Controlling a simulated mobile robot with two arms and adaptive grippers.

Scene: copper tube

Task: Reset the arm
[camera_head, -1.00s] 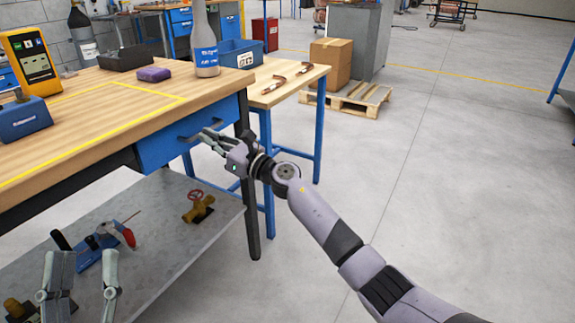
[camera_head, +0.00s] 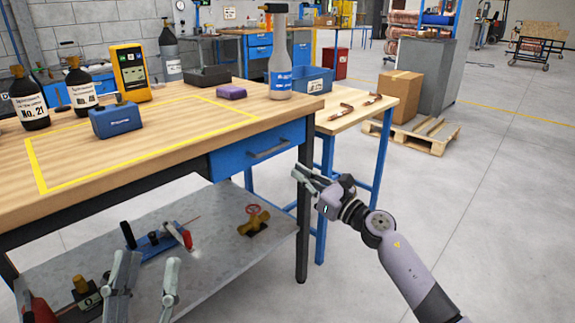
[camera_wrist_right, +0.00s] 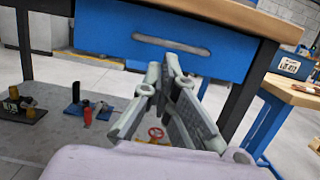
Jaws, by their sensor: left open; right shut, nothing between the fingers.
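My right gripper (camera_head: 312,180) is to the right of the workbench, in front of the blue drawer (camera_head: 257,150) and apart from it. It is shut and empty. In the right wrist view its fingers (camera_wrist_right: 170,85) come together below the drawer's handle (camera_wrist_right: 172,44), and the drawer looks shut. My left gripper (camera_head: 145,283) is at the bottom left of the head view, its two fingers apart, open and empty, in front of the lower shelf. The left arm behind it is out of view.
The workbench top (camera_head: 165,125) has a yellow outlined area, a blue device (camera_head: 115,119), a yellow meter (camera_head: 131,70), bottles and a purple sponge (camera_head: 231,92). The lower shelf (camera_head: 215,265) holds a brass valve (camera_head: 254,220) and tools. Open floor lies to the right.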

